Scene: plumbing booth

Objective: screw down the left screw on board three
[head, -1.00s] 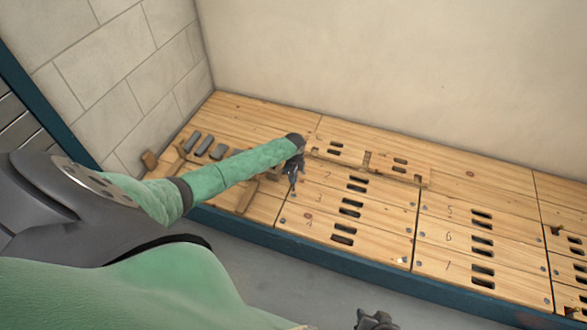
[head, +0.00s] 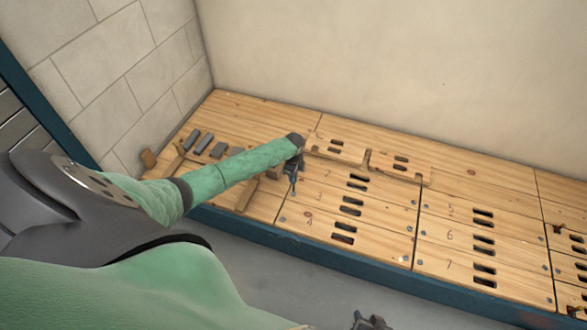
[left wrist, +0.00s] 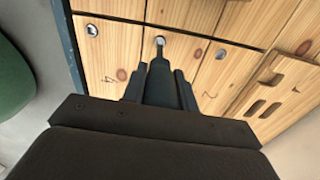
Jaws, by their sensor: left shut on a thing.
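Board three (head: 322,196) lies between the boards marked 2 and 4 in the head view. Its left screw (left wrist: 160,41) shows as a small round grey head in the left wrist view, at the left end of the board. My left gripper (head: 293,170) is shut on a dark screwdriver-like tool (left wrist: 159,66), which points down at that screw. The tip appears at the screw head; whether it touches or sits in the slot I cannot tell. My right gripper (head: 372,321) shows only partly at the bottom edge of the head view; its jaws are unclear.
Board four's left screw (left wrist: 92,30) and board two's screw (left wrist: 221,53) flank it. A loose slotted wooden piece (head: 385,169) lies on the boards behind. Grey blocks (head: 205,141) and wooden tools (head: 245,196) lie to the left. A wall stands behind.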

